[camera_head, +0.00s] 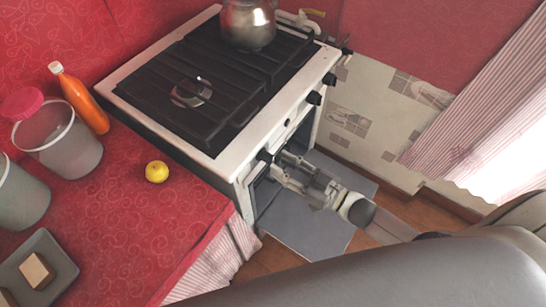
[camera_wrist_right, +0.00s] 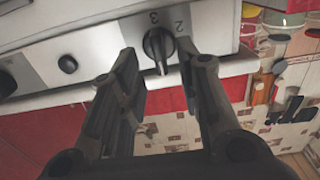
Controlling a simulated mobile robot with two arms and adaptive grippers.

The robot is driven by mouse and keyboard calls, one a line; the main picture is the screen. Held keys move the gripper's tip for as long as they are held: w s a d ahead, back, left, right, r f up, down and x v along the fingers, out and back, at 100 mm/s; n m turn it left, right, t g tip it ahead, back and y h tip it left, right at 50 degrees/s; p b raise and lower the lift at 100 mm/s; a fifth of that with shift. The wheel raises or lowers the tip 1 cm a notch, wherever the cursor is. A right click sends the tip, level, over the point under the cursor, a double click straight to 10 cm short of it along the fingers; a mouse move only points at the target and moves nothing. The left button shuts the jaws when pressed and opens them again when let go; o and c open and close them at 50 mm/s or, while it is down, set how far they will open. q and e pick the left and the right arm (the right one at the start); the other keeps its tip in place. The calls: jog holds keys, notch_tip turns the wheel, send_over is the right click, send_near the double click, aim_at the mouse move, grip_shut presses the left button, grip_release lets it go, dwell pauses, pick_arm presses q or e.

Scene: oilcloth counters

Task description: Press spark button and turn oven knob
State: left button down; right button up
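The white stove (camera_head: 232,142) has a front panel with black knobs. The nearest knob (camera_head: 265,156) is by my right gripper (camera_head: 283,163). In the right wrist view this oven knob (camera_wrist_right: 158,44) has "3" and "2" printed beside it and shows between the fingertips of my right gripper (camera_wrist_right: 165,62). The fingers are spread apart. I cannot tell whether they touch the knob. A small round black button (camera_wrist_right: 67,64), which looks like the spark button, is left of the knob, clear of the fingers. My left gripper is not in view.
More knobs (camera_head: 314,98) line the panel. A metal kettle (camera_head: 248,25) stands on the black grate. A grey flat slab (camera_head: 305,222), perhaps the lowered oven door, lies below my right gripper. The red counter (camera_head: 150,220) holds a lemon (camera_head: 157,172) and an orange bottle (camera_head: 83,100).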

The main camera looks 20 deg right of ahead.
aim_at(273, 161)
jog(key=shift+x, duration=1.9)
grip_shut()
